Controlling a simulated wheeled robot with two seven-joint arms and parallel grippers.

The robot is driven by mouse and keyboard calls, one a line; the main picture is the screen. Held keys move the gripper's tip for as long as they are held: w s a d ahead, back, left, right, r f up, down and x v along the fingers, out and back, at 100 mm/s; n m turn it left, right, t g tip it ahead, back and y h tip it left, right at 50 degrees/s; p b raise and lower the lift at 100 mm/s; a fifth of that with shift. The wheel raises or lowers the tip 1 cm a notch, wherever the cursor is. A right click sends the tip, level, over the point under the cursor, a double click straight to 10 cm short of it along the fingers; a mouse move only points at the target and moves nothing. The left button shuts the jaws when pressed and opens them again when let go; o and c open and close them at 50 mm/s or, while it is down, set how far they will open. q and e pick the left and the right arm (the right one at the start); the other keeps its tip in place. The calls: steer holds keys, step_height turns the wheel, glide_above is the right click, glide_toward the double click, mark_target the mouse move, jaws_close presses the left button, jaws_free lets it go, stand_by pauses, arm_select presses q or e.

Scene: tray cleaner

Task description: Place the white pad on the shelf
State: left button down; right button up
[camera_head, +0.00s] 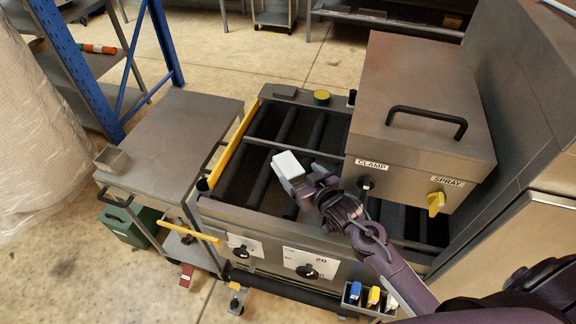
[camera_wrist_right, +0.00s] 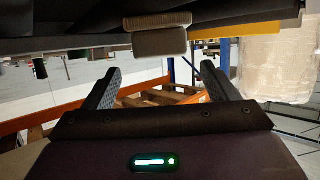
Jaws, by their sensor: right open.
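The white pad (camera_head: 287,164), a small block with a greyer lower part, is over the dark rollers near the middle of the machine in the head view. My right gripper (camera_head: 305,186) is just right of it, partly hidden by its own wrist. In the right wrist view, the two fingers (camera_wrist_right: 160,85) are wide apart with nothing between them. The pad (camera_wrist_right: 160,42) shows beyond the fingertips there, looking beige in shade; touching or apart I cannot tell. A grey flat-topped cart (camera_head: 175,130) and a blue-framed shelf rack (camera_head: 75,78) stand at left. My left gripper is out of view.
A yellow rail (camera_head: 236,145) edges the roller bed (camera_head: 262,203) on the left. A metal housing (camera_head: 425,100) with a black handle stands right of my gripper. A small metal box (camera_head: 111,159) sits on the cart's front left corner; the cart's top is otherwise clear.

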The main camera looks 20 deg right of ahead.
mark_target(291, 167)
steer(key=p+x, duration=0.1)
steer(key=x, duration=0.2)
steer(key=shift+w+a, duration=0.2)
steer(key=shift+w, duration=0.15)
steer(key=shift+x, duration=0.8)
steer(key=shift+f, duration=0.1)
steer(key=c, duration=1.2)
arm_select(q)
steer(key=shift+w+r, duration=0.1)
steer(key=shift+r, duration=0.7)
arm_select(e)
steer(key=shift+o, duration=0.2)
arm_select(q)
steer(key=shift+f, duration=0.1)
